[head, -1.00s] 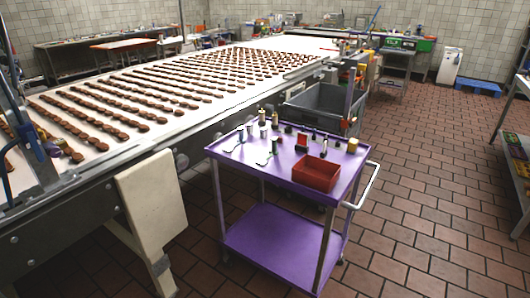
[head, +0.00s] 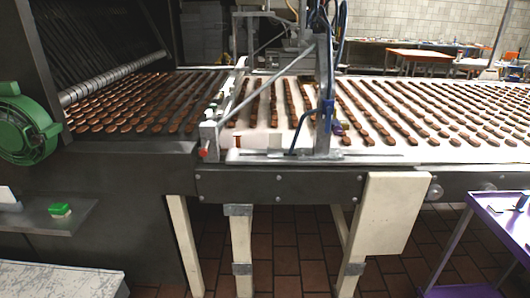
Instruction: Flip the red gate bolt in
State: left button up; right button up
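A small red piece (head: 204,153) shows at the near end of the metal gate frame (head: 210,137), at the conveyor's near edge. It looks like the red gate bolt, but it is too small to tell how it is set. The gate's crossbar runs from there across the belt, and a diagonal metal brace rises to the right. Neither of my grippers is in view.
The conveyor belt (head: 262,142) carries rows of brown biscuits. A dark machine with a green round part (head: 25,125) stands at the left. A grey table (head: 60,280) is at the lower left, a purple cart (head: 500,222) at the right. Tiled floor shows below the conveyor.

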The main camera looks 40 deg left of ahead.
aim_at(203, 152)
jog(key=u, duration=1.45)
